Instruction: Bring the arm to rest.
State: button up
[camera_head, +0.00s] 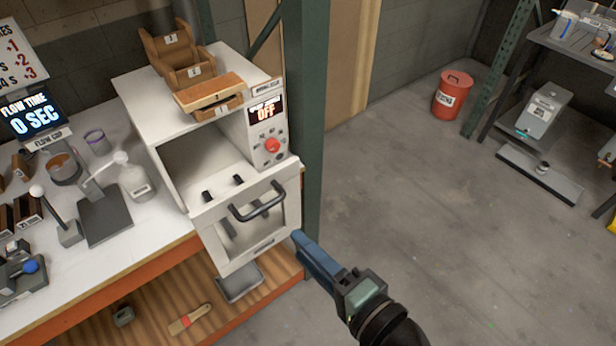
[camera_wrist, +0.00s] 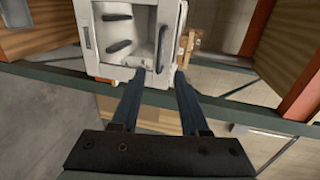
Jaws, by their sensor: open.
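My gripper (camera_head: 303,243) is at the lower right of the white oven-like cabinet, with its blue fingers pointing up and left toward the lower right edge of the door. In the wrist view the two fingers of my gripper (camera_wrist: 158,76) stand apart with nothing held between them. The cabinet's front door (camera_head: 222,240) hangs partly open, tilted outward, with a dark handle (camera_head: 257,204). I cannot tell whether a fingertip touches the door. The cabinet (camera_head: 140,95) also shows past the fingertips in the wrist view (camera_wrist: 90,45).
A green post (camera_head: 305,110) stands close beside the cabinet. The white bench (camera_head: 150,225) at left carries cups, a bottle and small tools. Shelves (camera_head: 578,42) and a red drum (camera_head: 453,97) stand at the far right. Open floor (camera_head: 430,200) lies right of the bench.

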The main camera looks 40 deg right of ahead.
dwell(0.3)
jog(key=w+a+r+n+t, duration=0.2)
jog(key=w+a+r+n, duration=0.3)
jog(key=r, duration=0.6)
jog(key=w+a+r+n+t, duration=0.25)
jog(key=w+r+n, duration=0.35)
jog(key=r, duration=0.6)
jog(key=s+a+r+n+t, duration=0.2)
jog(key=a+r, duration=0.1)
jog(key=r, duration=0.5)
jog(key=s+a+r+n+t, duration=0.2)
jog(key=a+r+t, duration=0.1)
jog(key=r, duration=0.5)
jog(key=s+a+r+n+t, duration=0.2)
jog(key=a+r, duration=0.1)
jog(key=r, duration=0.5)
jog(key=shift+s+r+n+h, duration=0.25)
jog(key=shift+s+n+h, duration=0.05)
jog(key=shift+s, duration=0.05)
